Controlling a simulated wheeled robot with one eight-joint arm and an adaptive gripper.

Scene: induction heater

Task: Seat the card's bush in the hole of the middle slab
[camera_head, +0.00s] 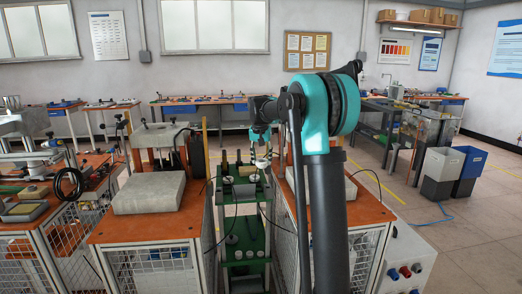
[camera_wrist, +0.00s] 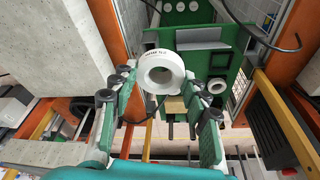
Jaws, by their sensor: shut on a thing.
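My gripper (camera_wrist: 165,88) is shut on a white ring-shaped bush (camera_wrist: 165,52) with dark print on its rim, in the wrist view. The bush's round opening faces the camera. In the head view my gripper (camera_head: 261,152) is above the green trolley between two orange-topped benches, and the bush is too small there to make out clearly. A grey slab (camera_head: 148,193) lies on the left of these benches. Another slab (camera_head: 351,186) is partly hidden behind my arm on the right one. I see no hole in either slab, and I cannot read any card's wording.
The green trolley (camera_head: 241,190) carries several small parts and has cables hanging by it. A press-like stand (camera_head: 160,136) stands behind the left slab. Bins (camera_head: 440,165) stand on the floor at right. A grey slab (camera_wrist: 45,55) fills the wrist view's upper left.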

